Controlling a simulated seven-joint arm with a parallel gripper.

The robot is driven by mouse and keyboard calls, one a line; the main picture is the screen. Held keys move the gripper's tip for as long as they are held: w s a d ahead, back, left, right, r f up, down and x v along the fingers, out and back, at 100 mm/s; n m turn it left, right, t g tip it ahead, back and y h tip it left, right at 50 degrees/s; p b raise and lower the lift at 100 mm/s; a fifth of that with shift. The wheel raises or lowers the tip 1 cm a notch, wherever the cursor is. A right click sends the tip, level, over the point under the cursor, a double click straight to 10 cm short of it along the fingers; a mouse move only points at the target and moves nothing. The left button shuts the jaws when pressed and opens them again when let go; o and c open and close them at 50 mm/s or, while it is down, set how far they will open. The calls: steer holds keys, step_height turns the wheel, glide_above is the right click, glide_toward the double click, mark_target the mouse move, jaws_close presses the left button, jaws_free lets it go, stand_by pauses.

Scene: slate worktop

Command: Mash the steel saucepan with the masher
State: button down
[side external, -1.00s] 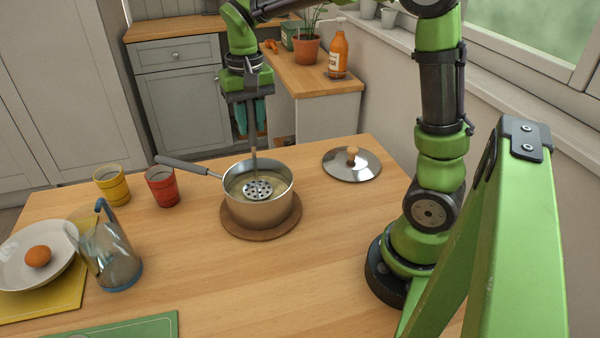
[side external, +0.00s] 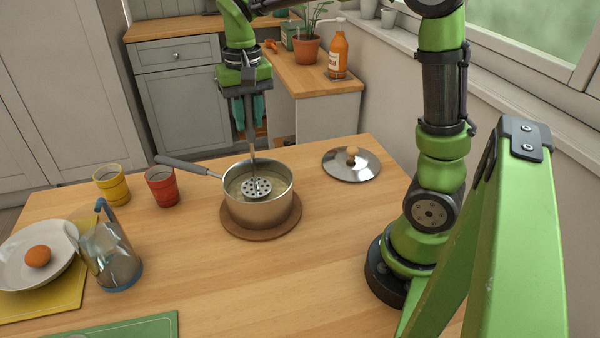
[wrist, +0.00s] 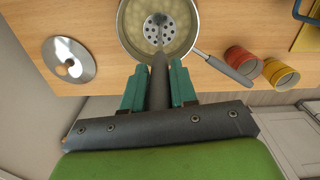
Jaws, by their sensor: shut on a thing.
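The steel saucepan (side external: 258,209) stands on a round wooden trivet (side external: 232,229), its grey handle (side external: 182,165) pointing back left. Pale contents show inside it. My gripper (side external: 247,120) is above the back of the pan, shut on the masher's dark handle. The masher (side external: 256,188) slants down into the pan, and its round perforated head is inside the rim at the contents' surface. In the wrist view the teal fingers (wrist: 158,88) close around the masher's handle, and the masher head (wrist: 160,28) lies within the saucepan (wrist: 196,40).
A lid (side external: 351,164) lies right of the pan. A red cup (side external: 161,187) and a yellow cup (side external: 111,186) stand left. A glass jug (side external: 110,252) and a plate (side external: 18,258) with an egg (side external: 38,256) are front left. The front middle of the table is clear.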

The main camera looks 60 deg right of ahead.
steer(key=shift+a+f, duration=0.85)
steer(key=shift+f, duration=1.35)
steer(key=shift+s+r, duration=0.2)
steer(key=shift+r, duration=2.05)
